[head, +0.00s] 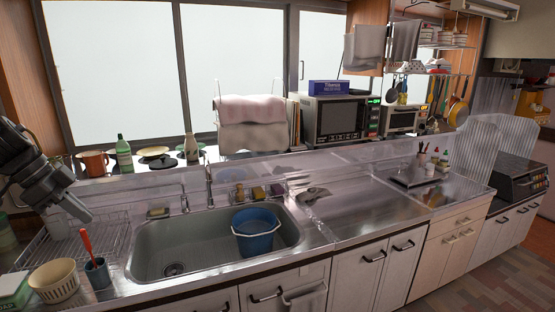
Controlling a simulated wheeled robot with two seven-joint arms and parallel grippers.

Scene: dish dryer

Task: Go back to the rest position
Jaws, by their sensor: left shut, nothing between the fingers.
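My left gripper (82,211) hangs at the left side of the head view, its fingers pointing down and to the right. It is shut and empty. It is above the wire dish rack (115,232), left of the sink; I cannot tell exactly how high. A white or clear item (57,228) sits in the rack just behind and left of the fingertips, partly hidden. My right gripper is not in view.
The sink (180,240) holds a blue bucket (256,232). A ribbed bowl (54,281) and a blue cup (97,273) with a red-handled utensil stand at the front left. Bottles and cups line the window ledge. The steel counter (350,210) right of the sink is mostly clear.

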